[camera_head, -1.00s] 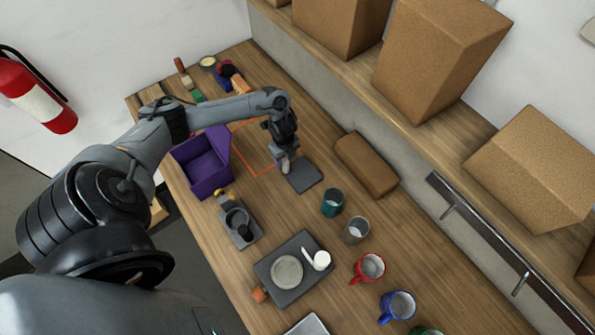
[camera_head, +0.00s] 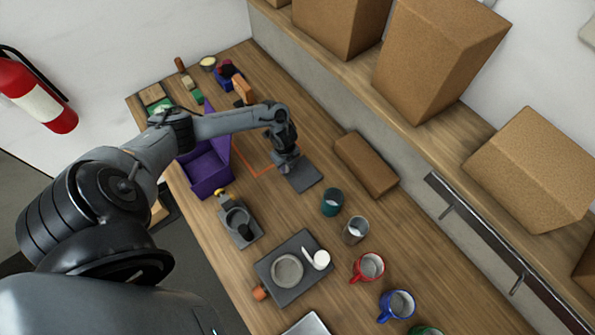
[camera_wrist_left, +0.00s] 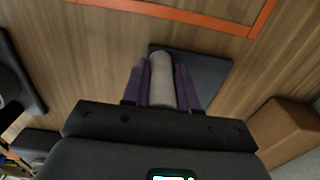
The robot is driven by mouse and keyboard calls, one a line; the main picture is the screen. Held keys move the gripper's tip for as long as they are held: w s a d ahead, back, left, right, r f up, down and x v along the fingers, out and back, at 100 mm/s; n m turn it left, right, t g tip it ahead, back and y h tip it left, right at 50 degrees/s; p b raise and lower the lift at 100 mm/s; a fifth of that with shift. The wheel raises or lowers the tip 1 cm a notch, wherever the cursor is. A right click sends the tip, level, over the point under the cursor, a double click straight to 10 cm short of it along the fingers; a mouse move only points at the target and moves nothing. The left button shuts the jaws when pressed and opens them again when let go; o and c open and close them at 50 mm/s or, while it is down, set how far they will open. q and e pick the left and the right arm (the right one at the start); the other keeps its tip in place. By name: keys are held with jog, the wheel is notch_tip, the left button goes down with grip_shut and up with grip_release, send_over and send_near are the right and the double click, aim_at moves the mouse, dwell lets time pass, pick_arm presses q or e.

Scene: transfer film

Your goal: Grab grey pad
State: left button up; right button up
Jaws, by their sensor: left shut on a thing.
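A dark grey square pad (camera_head: 307,177) lies flat on the wooden table, beside the corner of an orange outline. It also shows in the left wrist view (camera_wrist_left: 212,77). My left gripper (camera_head: 286,166) is down at the pad's left side. In the left wrist view its purple fingers (camera_wrist_left: 162,85) are shut on a light grey rounded piece (camera_wrist_left: 162,78), which overlaps the dark pad. I cannot tell whether this piece is joined to the pad. The gripper hides part of the pad in the head view. My right gripper is not in view.
A purple open box (camera_head: 207,178) stands left of the gripper. A brown block (camera_head: 366,163) lies to the right, and a teal cup (camera_head: 332,202) stands below the pad. The orange outline (camera_head: 262,174) encloses bare table. Cardboard boxes (camera_head: 440,60) stand on the raised shelf.

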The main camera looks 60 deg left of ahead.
pick_arm(q)
grip_shut()
jog(key=shift+r, duration=0.15)
